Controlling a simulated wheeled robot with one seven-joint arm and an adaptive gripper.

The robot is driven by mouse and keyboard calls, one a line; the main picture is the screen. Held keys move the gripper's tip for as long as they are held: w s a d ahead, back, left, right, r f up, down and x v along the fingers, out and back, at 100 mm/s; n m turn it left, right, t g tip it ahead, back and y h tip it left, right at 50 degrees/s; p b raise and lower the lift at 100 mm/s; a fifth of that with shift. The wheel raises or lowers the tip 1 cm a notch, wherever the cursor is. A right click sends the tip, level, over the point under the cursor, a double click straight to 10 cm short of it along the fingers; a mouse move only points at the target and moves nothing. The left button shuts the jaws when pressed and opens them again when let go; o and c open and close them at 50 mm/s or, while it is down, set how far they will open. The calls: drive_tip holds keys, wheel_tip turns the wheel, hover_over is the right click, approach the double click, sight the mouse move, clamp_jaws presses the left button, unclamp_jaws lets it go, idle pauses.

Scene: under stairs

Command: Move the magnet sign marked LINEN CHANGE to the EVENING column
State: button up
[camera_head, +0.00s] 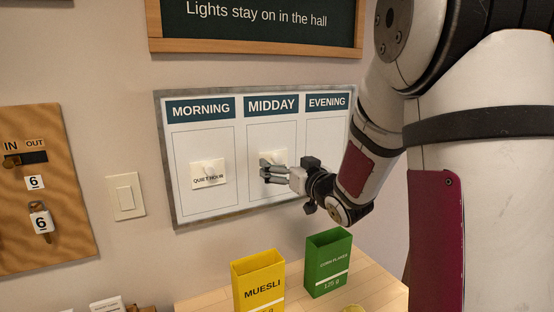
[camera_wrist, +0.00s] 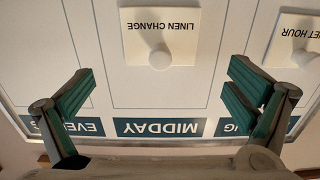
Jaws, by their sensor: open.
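The cream LINEN CHANGE magnet sign (camera_wrist: 160,38), with a round white knob, is on the board in the MIDDAY column. In the head view the sign (camera_head: 279,156) is partly hidden behind my gripper (camera_head: 268,171). In the wrist view, which is upside down, my gripper (camera_wrist: 163,80) is open, with its green-padded fingers spread left and right of the sign, apart from the knob. The EVENING column (camera_head: 325,135) is at the board's right; its visible upper part is bare. My arm hides its lower part.
A QUIET HOUR sign (camera_head: 209,174) is in the MORNING column. A yellow muesli box (camera_head: 259,275) and a green corn flakes box (camera_head: 328,262) stand on a wooden surface below. A light switch (camera_head: 126,195) is left of the board, a dark sign (camera_head: 260,22) above.

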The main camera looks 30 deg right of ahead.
sight(278, 158)
drive_tip(key=shift+w, duration=2.55)
drive_tip(key=shift+c, duration=0.3)
drive_tip(key=shift+s+r, duration=0.1)
drive_tip(key=shift+r, duration=0.1)
drive_tip(key=c, duration=1.7)
drive_tip(key=shift+a, duration=0.1)
clamp_jaws()
